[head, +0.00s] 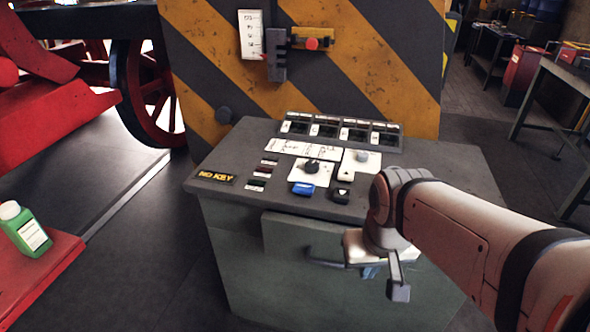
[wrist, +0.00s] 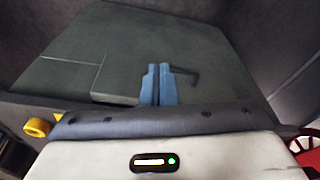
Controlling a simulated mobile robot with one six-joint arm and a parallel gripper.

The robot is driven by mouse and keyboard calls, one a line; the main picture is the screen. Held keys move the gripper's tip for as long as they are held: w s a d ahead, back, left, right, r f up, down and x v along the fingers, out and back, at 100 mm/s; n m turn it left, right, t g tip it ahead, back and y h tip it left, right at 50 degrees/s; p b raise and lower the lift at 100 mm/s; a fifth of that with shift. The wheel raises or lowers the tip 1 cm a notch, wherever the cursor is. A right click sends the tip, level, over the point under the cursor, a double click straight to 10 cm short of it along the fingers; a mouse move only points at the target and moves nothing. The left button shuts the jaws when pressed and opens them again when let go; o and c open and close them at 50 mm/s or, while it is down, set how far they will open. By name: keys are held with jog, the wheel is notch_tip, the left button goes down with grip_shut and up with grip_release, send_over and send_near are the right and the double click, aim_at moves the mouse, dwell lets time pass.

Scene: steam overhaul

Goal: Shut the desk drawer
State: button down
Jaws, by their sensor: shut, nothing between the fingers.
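The desk (head: 225,240) is a grey-green cabinet with a sloped control top. Its drawer (head: 288,238) is in the upper front, and the drawer front appears to stand slightly proud of the cabinet. A dark bar handle (head: 325,264) is on the drawer front, partly hidden by my gripper (head: 370,272). My gripper is in front of the drawer's right part, its blue fingers together and empty. In the wrist view, the shut fingers (wrist: 158,70) point at the grey-green front, with the dark handle (wrist: 186,74) just right of them. I cannot tell whether they touch.
The desk top carries knobs, a blue switch (head: 303,188) and a NO KEY label (head: 216,177). A striped panel (head: 350,60) stands behind. A green bottle (head: 25,228) stands on a red surface (head: 50,275) at left. Dark floor (head: 150,260) is clear left of the desk.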

jog(key=shift+d, duration=0.1)
jog(key=shift+w, duration=0.15)
